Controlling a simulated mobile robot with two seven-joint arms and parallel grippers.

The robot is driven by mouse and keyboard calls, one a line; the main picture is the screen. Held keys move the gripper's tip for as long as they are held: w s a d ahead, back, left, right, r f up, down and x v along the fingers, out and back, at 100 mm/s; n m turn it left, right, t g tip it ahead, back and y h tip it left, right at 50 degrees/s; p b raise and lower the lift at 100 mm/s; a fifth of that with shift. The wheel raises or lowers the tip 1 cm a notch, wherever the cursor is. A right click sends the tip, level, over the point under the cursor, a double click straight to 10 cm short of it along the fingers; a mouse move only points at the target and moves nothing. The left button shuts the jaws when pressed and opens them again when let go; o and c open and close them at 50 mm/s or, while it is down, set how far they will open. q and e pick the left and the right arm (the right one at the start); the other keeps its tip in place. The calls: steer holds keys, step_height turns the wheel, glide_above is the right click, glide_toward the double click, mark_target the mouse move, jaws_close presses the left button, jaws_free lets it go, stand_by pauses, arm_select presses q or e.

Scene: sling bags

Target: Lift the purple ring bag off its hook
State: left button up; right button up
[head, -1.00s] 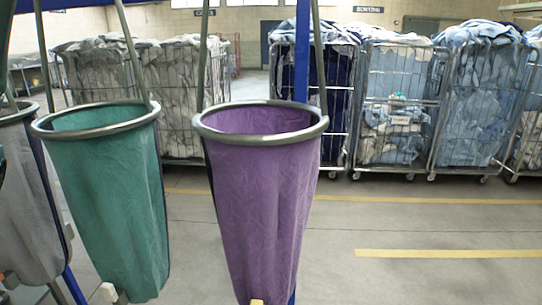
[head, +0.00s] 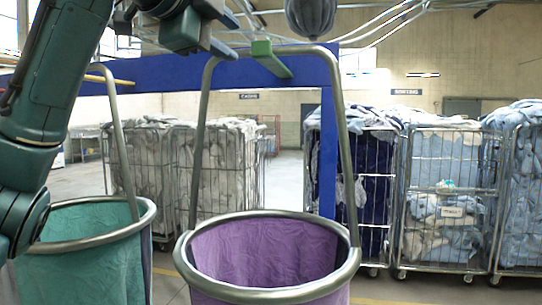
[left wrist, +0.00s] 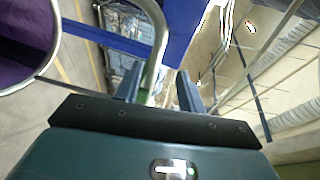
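The purple ring bag (head: 265,255) hangs in the middle of the head view. Its round metal rim is at the bottom, and its grey tube handle (head: 343,130) arches up to a green hook piece (head: 270,60) on the blue beam. The handle top appears to rest across the hook. My left gripper (head: 229,36) is open beside the handle's upper left bend. In the left wrist view, the handle (left wrist: 160,40) runs down to the gap between the open fingers (left wrist: 158,88); whether it lies fully between them is unclear. The purple cloth (left wrist: 18,65) shows at left. My right gripper is not in view.
A green ring bag (head: 85,255) hangs close on the left, partly behind my left arm. The blue beam (head: 175,72) crosses above. A dark rounded object (head: 312,15) hangs near the hook. Wire carts of laundry (head: 445,190) stand behind, across open floor.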

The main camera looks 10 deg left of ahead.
mark_target(241, 51)
arm_select(q)
steer(key=x, duration=0.2)
steer(key=p+x, duration=0.1)
steer(key=x, duration=0.2)
steer(key=p+x, duration=0.1)
steer(key=x, duration=0.1)
steer(key=shift+w+f, duration=0.3)
steer(key=shift+f, duration=0.1)
jaws_close()
stand_by(0.9)
steer(key=shift+r, duration=0.1)
